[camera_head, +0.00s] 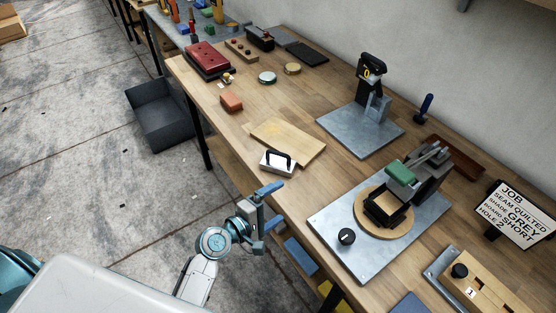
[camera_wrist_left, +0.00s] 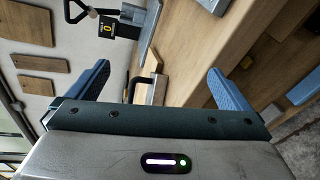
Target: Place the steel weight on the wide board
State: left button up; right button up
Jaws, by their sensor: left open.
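The steel weight (camera_head: 277,168), a pale metal block with a black loop handle, sits near the table's front edge. It also shows in the left wrist view (camera_wrist_left: 151,90), between the fingers but farther off. A flat light-wood board (camera_head: 290,137), which looks like the wide board, lies just behind the weight. The weight is at the board's near edge; I cannot tell if they overlap. My left gripper (camera_head: 268,206) is open and empty, in front of the table edge and short of the weight. It also shows in the left wrist view (camera_wrist_left: 160,86). My right gripper is not in view.
A grey plate with a round wooden disc and black frame (camera_head: 388,208) stands to the right. A metal stand (camera_head: 362,130) is behind. An orange block (camera_head: 231,102) and a red box (camera_head: 208,60) lie left. A job sign (camera_head: 517,215) is far right.

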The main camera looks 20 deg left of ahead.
pick_arm(q)
jog(key=n, duration=0.3)
jog(key=n+t+y, duration=0.5)
jog(key=n+y, duration=0.1)
jog(key=n, duration=1)
send_near(280, 158)
jog(key=r, duration=0.1)
jog(key=s+r, duration=0.1)
jog(key=r, duration=0.1)
jog(key=shift+d+r, duration=0.2)
jog(key=shift+w+a+f+n+g, duration=0.2)
jog(key=shift+a+n+g, duration=0.1)
jog(key=shift+n, duration=0.4)
jog(key=shift+w+y, duration=0.3)
jog(key=shift+w, duration=0.05)
jog(key=w, duration=0.4)
jog(key=shift+w+d+f, duration=0.1)
jog(key=shift+w+d, duration=0.1)
jog(key=shift+w, duration=0.1)
jog(key=shift+w+d, duration=0.15)
jog(key=shift+w, duration=0.4)
jog(key=w, duration=0.3)
jog(key=shift+w+d+r, duration=0.25)
jog(key=shift+d+r, duration=0.05)
jog(key=shift+w+f, duration=0.1)
jog(key=shift+w, duration=0.3)
jog(key=shift+s, duration=0.1)
jog(key=shift+c, duration=0.2)
